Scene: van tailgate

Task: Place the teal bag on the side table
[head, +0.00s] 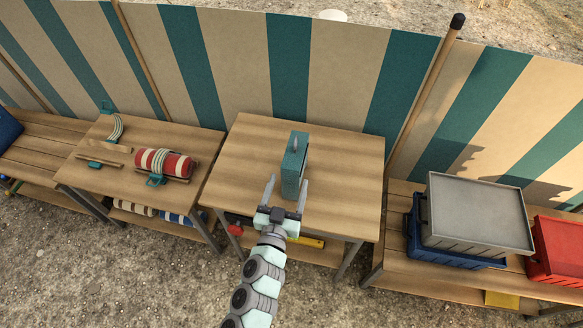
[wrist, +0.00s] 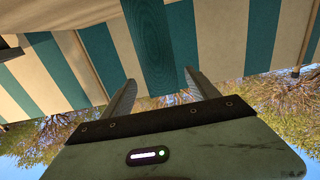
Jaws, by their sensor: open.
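The teal bag (head: 293,168) stands upright on the middle wooden table (head: 345,165) in the head view, with a small grey handle on top. My gripper (head: 287,182) is open at the near side of the bag, one finger to its left and one along its right. I cannot tell whether either finger touches it. In the wrist view a teal block, apparently the bag (wrist: 150,45), shows between and beyond the open fingers (wrist: 160,92). The pictures do not mark which table is the side table.
The left table (head: 110,150) holds a red-striped roll (head: 165,163) and small tools. A striped windbreak (head: 345,70) runs behind. The middle table is clear around the bag.

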